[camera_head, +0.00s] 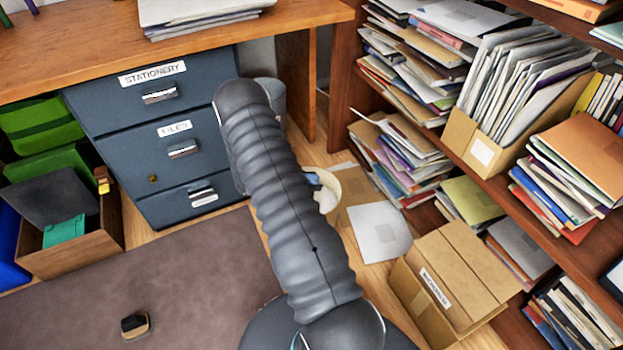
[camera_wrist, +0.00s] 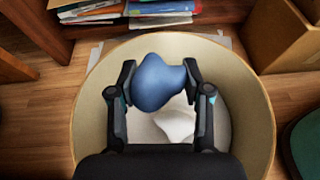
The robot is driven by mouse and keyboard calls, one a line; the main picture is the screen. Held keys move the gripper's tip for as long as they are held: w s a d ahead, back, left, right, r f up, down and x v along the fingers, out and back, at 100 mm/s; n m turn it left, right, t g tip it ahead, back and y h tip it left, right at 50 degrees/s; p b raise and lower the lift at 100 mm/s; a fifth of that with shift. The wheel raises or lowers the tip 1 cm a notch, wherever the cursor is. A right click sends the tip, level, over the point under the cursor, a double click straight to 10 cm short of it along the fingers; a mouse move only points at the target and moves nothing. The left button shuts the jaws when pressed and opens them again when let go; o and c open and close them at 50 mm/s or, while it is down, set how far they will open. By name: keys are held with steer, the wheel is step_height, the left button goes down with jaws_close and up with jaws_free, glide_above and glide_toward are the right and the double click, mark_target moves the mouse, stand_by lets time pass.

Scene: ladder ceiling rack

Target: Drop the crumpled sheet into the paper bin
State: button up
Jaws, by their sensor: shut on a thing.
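The paper bin (camera_wrist: 257,110) is a round, cream-coloured bin filling most of the wrist view. My gripper (camera_wrist: 161,85) is over its opening, with a finger on each side of a smooth, rounded blue lump. This lump (camera_wrist: 158,82) is the crumpled sheet as far as I can tell, and the gripper is shut on it. A white crumpled piece (camera_wrist: 176,124) lies inside the bin below. In the head view the bin (camera_head: 329,199) shows only partly, to the right of my arm, which hides the rest of it and most of the gripper.
A closed cardboard box (camera_head: 455,275) stands to the right of the bin. Shelves (camera_head: 470,160) packed with papers line the right side. A blue drawer cabinet (camera_head: 165,135) stands left, under the desk (camera_head: 75,55). Loose sheets (camera_head: 379,231) lie on the floor beside the bin.

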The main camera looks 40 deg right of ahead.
steer(key=shift+f, duration=0.45)
steer(key=o, duration=1)
steer(key=v, duration=1.2)
